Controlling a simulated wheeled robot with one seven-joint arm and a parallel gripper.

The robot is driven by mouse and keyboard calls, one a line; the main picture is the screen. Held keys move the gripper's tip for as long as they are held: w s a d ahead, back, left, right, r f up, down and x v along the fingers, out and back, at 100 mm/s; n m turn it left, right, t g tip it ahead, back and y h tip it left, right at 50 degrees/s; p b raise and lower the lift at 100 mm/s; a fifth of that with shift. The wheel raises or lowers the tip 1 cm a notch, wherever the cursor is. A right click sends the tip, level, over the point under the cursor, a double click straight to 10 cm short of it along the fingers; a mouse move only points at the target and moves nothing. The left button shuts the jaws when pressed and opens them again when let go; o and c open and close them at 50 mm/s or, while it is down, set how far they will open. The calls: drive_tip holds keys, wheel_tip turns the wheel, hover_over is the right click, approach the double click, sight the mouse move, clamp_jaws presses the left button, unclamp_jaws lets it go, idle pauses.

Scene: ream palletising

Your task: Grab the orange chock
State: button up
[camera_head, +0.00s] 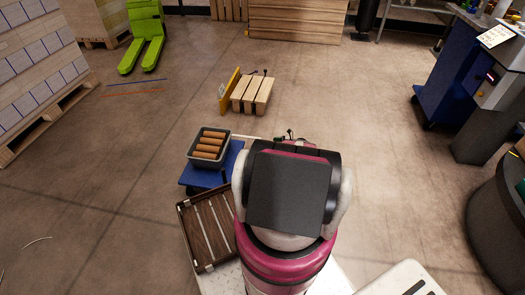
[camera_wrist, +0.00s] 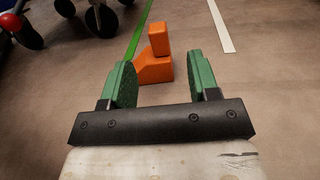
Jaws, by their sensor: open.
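The orange chock (camera_wrist: 154,68) lies on the floor in the wrist view, just beyond my fingertips. It has a low sloping part and a taller block standing at its back. My gripper (camera_wrist: 162,80) is open, with its two green-padded fingers apart and nothing between them. In the head view my own arm covers the area in front, and the chock does not show there.
In the wrist view, a green strip (camera_wrist: 139,32) and a white strip (camera_wrist: 220,27) lie near the chock, and wheels (camera_wrist: 100,20) stand at upper left. The head view shows a grey bin of brown rolls (camera_head: 209,134), a brown slatted tray (camera_head: 186,226) and a green pallet jack (camera_head: 145,38).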

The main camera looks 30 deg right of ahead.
drive_tip(key=x, duration=0.8)
drive_tip(key=shift+a+r, duration=0.25)
drive_tip(key=shift+r, duration=0.05)
clamp_jaws()
